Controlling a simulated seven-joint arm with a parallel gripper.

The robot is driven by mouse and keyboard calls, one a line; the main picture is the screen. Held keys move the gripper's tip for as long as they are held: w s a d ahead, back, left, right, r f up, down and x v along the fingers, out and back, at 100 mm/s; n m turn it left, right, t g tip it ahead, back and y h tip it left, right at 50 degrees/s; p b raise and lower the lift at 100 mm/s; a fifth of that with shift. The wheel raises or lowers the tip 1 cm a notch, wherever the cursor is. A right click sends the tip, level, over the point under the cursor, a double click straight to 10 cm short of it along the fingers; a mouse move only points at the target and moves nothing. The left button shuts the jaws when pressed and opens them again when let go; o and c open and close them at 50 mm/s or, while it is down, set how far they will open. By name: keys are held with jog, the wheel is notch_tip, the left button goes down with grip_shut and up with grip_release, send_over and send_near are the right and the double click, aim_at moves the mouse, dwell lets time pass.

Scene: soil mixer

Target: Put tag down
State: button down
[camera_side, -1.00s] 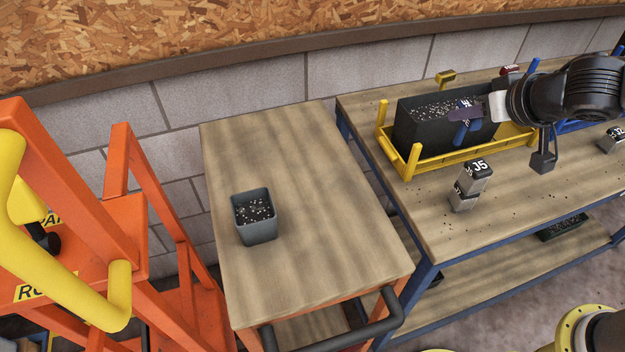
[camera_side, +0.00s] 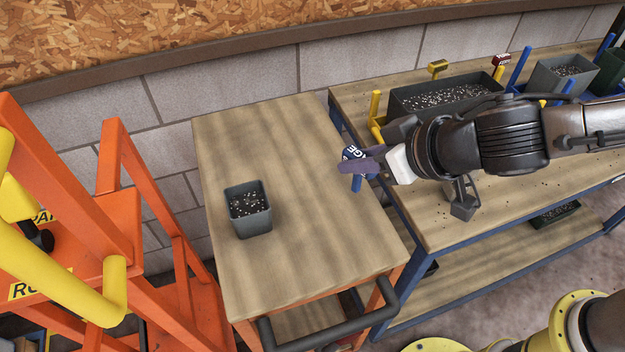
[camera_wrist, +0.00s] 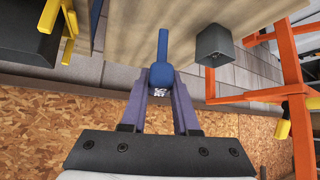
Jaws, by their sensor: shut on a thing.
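The tag (camera_side: 354,155) is dark blue with white lettering and a blue stem. My gripper (camera_side: 362,165) is shut on it and holds it near the right edge of the small wooden-topped table (camera_side: 310,230), to the right of the pot. In the wrist view the tag (camera_wrist: 161,72) sits between the two purple fingers of my gripper (camera_wrist: 160,88), its stem pointing up in the picture. A dark grey square pot (camera_side: 248,208) with speckled soil stands on the small table. It also shows in the wrist view (camera_wrist: 214,46).
A long dark planter (camera_side: 440,95) of soil sits in a yellow frame on the workbench (camera_side: 440,235) at right. An orange frame (camera_side: 120,210) with yellow handles stands left. The small table is clear around the pot.

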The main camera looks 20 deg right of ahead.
jog(key=shift+w+a+f, duration=0.75)
jog(key=shift+w+f, duration=0.15)
jog(key=shift+f, duration=0.75)
jog(key=shift+w+a+f, duration=0.8)
jog(key=shift+w+f, duration=0.05)
jog(key=shift+f, duration=0.8)
jog(key=shift+w+a+f, duration=0.75)
jog(key=shift+w+f, duration=0.15)
jog(key=shift+f, duration=0.75)
jog(key=shift+f, duration=0.15)
jog(key=c, duration=0.7)
grip_release()
jog(key=shift+o, duration=0.2)
